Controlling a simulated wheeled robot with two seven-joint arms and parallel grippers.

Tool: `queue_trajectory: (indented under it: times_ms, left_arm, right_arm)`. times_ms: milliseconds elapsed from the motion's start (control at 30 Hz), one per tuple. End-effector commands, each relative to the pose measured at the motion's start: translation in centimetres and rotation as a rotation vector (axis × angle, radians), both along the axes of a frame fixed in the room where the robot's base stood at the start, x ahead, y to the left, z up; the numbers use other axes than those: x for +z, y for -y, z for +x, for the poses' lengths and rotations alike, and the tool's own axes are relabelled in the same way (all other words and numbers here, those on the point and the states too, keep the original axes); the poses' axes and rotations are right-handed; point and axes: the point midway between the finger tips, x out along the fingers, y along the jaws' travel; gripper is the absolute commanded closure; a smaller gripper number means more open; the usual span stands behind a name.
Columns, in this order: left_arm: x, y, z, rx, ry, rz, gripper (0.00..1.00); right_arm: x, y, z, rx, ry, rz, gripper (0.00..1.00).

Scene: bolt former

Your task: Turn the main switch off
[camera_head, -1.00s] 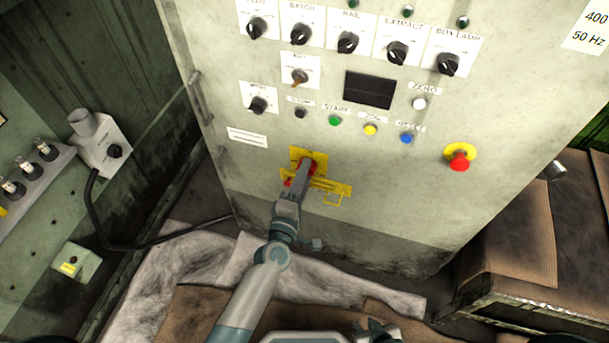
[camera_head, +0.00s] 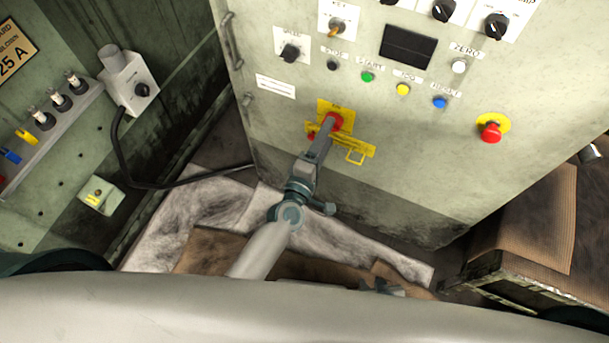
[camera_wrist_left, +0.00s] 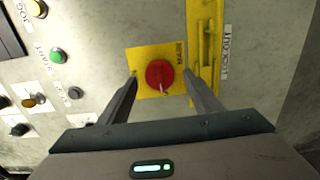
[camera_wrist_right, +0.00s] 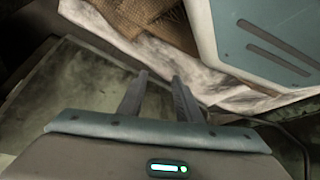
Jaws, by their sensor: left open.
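The main switch is a red round knob (camera_head: 334,121) on a yellow plate, low on the grey cabinet front. In the left wrist view the red knob (camera_wrist_left: 159,74) is seen face on, with a small pale mark at its lower edge. My left gripper (camera_head: 328,131) reaches up to it from below. In the left wrist view its fingers (camera_wrist_left: 161,82) are open, one on each side of the knob, with a visible gap to each side. My right gripper (camera_wrist_right: 160,76) is away from the panel, its fingers apart with nothing between them.
A yellow lockout hasp (camera_head: 354,150) sits beside the switch. Above are coloured push buttons (camera_head: 403,89), a dark display (camera_head: 408,46) and black rotary knobs. A red emergency stop (camera_head: 490,132) is to the right. A cable (camera_head: 125,165) hangs at the left wall.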

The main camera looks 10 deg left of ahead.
Motion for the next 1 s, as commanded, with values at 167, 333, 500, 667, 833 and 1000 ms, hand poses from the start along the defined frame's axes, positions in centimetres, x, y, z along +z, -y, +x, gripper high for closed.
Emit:
queue_trajectory:
  times_ms: [167,333,500,667,833,1000]
  left_arm:
    - [-0.2,-1.0,-3.1,0.000,-0.002,0.000,0.41]
    - [-0.2,-2.1,-6.4,-0.001,-0.003,0.000,0.41]
    - [-0.3,-3.2,-9.7,0.000,-0.003,0.002,0.41]
    - [-0.2,-4.0,-12.2,-0.001,-0.002,0.000,0.41]
    - [-0.1,-4.5,-13.8,-0.001,-0.003,-0.001,0.41]
    - [0.0,-4.7,-14.4,0.000,0.000,-0.001,0.41]
  right_arm:
    - [-0.3,0.2,-0.3,-0.003,-0.018,-0.005,0.69]
    - [-0.8,0.6,-1.2,-0.006,-0.050,-0.011,0.69]
    - [-1.1,1.1,-2.0,-0.008,-0.079,-0.020,0.69]
    - [-1.2,1.7,-2.2,-0.008,-0.105,-0.031,0.69]
    - [-1.2,2.3,-2.1,-0.011,-0.123,-0.041,0.69]
    - [-1.0,2.3,-1.8,-0.013,-0.122,-0.040,0.69]
